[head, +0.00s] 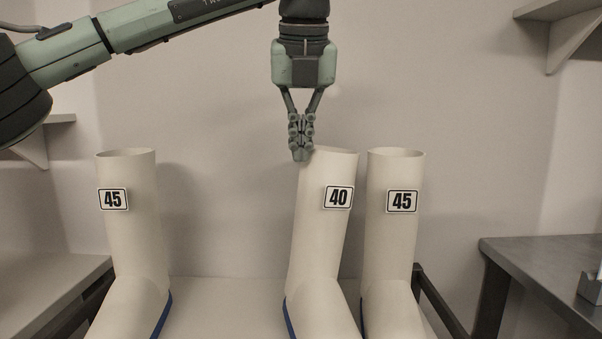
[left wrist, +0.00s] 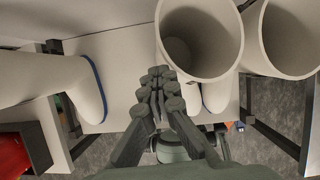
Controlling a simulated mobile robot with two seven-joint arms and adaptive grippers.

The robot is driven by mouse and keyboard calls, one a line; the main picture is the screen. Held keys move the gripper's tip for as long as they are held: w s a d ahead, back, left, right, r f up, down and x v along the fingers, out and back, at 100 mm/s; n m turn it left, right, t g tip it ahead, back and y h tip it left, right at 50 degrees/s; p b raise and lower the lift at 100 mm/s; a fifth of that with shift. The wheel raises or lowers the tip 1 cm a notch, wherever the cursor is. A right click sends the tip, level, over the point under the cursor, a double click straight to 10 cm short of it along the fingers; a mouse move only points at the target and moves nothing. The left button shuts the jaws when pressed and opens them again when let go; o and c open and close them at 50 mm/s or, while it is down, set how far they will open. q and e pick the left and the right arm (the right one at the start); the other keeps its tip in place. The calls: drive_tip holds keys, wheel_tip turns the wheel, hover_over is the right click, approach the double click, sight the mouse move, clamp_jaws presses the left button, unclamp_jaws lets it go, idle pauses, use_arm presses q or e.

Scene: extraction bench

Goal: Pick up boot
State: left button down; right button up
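Three white boots with blue soles stand in the head view. The boot labelled 40 (head: 322,225) is in the middle and tilts to the right at its top. One boot labelled 45 (head: 135,235) stands at the left, another (head: 391,245) at the right, close to boot 40. My left gripper (head: 299,153) points down at the upper left rim of boot 40, with its fingers together. In the left wrist view the fingertips (left wrist: 160,74) meet beside the rim of a boot (left wrist: 229,20); I see no boot wall between them. My right gripper is out of view.
A metal table (head: 545,258) stands at the right and a pale bench (head: 45,285) at the left. Shelves (head: 560,8) hang on the wall. A red object (left wrist: 12,155) lies at the lower left of the left wrist view. Free room lies between the left boot and boot 40.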

use_arm(q)
wheel_tip(320, 180, up, 12)
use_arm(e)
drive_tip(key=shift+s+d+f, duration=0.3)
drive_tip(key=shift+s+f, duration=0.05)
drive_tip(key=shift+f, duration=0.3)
use_arm(q)
drive_tip(key=shift+d, duration=0.1)
drive_tip(key=c, duration=2.3)
unclamp_jaws()
drive_tip(key=o, duration=1.8)
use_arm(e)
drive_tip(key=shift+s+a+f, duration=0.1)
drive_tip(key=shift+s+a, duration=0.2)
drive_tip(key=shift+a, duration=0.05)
use_arm(q)
drive_tip(key=shift+o, duration=0.2)
